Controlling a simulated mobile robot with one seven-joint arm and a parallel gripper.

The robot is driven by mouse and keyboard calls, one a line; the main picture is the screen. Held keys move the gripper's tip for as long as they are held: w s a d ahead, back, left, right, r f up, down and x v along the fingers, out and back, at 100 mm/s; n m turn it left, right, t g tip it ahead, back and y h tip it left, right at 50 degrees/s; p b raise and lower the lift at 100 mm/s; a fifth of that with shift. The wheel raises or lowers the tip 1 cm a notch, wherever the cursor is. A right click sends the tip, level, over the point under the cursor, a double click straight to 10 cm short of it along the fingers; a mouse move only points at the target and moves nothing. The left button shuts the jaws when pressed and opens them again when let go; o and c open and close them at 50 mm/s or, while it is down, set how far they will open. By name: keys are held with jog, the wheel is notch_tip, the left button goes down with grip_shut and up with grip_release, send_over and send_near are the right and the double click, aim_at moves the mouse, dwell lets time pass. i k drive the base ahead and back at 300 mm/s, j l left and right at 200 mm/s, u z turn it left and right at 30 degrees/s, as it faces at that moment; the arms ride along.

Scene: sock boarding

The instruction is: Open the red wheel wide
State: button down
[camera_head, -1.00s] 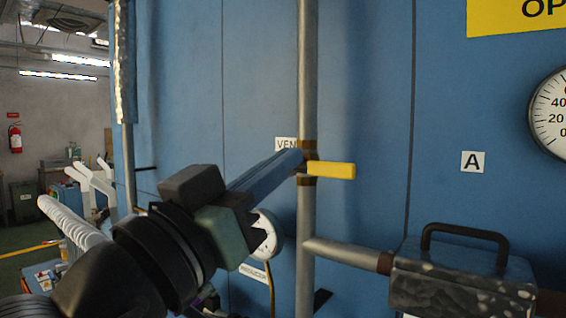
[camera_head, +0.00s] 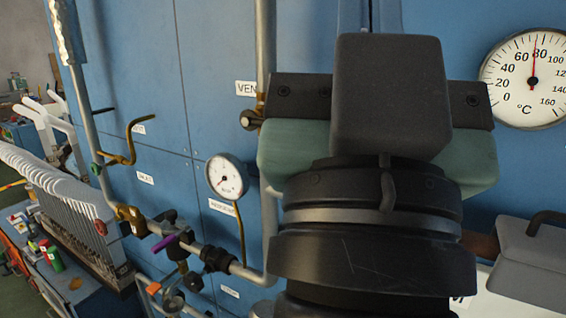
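My gripper (camera_head: 370,15) is seen from behind, large in the middle and right of the head view. Its dark, green-sided body hides the panel behind it. Its fingers run up past the top edge, so the tips and anything between them are hidden. I cannot make out a red wheel with certainty. A small red piece (camera_head: 100,228) shows at the rack on the left, but it is too small to identify. A small grey round handwheel (camera_head: 173,303) is on the lower pipework, left of my gripper and apart from it.
A white pressure gauge (camera_head: 227,177), a purple lever (camera_head: 173,239) and a brass lever (camera_head: 131,139) stand on the pipes left of my gripper. A temperature dial (camera_head: 533,79) is at upper right. A dark-handled box (camera_head: 540,255) is at lower right. A rack of white parts (camera_head: 50,185) stands at left.

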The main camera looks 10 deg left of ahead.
aim_at(101, 228)
jog(key=i+j, duration=0.1)
jog(key=j, duration=0.55)
jog(key=i+j, duration=0.15)
jog(key=j, duration=0.45)
jog(key=i+j, duration=0.1)
jog(key=j, duration=0.55)
jog(key=i+j, duration=0.15)
jog(key=j, duration=0.45)
jog(key=i+j+z, duration=0.1)
jog(key=j, duration=0.55)
jog(key=i+j, duration=0.1)
jog(key=j, duration=0.5)
jog(key=i+j, duration=0.1)
jog(key=j, duration=0.55)
